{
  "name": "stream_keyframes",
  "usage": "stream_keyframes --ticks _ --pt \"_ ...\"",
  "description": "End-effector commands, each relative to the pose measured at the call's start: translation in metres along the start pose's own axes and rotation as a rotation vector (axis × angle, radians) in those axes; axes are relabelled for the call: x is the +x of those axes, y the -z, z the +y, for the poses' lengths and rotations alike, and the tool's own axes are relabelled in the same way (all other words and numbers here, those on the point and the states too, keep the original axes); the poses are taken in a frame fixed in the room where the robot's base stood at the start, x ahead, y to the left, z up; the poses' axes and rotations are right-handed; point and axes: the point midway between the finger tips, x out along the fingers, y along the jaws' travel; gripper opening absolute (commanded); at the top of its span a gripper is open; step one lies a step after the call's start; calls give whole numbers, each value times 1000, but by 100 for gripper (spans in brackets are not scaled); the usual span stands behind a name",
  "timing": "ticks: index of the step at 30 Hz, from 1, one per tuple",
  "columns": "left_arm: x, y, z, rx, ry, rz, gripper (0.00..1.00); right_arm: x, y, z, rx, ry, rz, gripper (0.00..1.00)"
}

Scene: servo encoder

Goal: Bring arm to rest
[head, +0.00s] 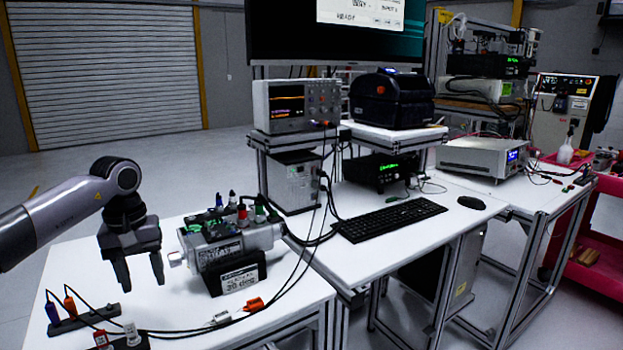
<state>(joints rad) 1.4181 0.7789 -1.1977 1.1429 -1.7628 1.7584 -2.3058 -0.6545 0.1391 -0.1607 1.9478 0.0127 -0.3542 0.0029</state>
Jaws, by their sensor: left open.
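My left arm (65,208) comes in from the left edge. Its gripper (142,280) hangs fingers down over the white table, with a gap between the two dark fingers and nothing between them. It is just left of a silver servo motor (250,238), apart from its shaft end as far as I can tell. The motor lies on a black stand with a label reading about "20 deg" (240,281). Several coloured connectors (238,210) sit on top of the motor. My right gripper is not in view.
Cables run across the front to an orange connector (254,304). An oscilloscope (295,105), keyboard (390,218) and mouse (471,203) are to the right. Open floor lies behind the arm.

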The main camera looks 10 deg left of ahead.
Motion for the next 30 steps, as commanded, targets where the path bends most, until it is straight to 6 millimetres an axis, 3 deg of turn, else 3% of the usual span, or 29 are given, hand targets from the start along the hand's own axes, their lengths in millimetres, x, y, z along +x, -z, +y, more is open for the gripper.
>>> stream_keyframes --ticks 1,6,9,14,18,22,27,30 --pt "2 -8 25 49 -5 -5 52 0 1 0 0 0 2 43" --pt "5 -38 95 191 -23 -18 52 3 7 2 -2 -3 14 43" --pt "38 -58 112 110 -141 -105 52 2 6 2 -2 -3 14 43" --pt "75 -99 148 -52 -340 -272 52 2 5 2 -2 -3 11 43" --pt "97 -141 179 -270 -516 -486 52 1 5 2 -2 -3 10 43" --pt "106 -174 200 -535 -652 -732 52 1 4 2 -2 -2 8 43" --pt "107 -198 212 -934 -759 -1084 52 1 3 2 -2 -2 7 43" --pt "108 -201 210 -1190 -783 -1299 52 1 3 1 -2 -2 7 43"
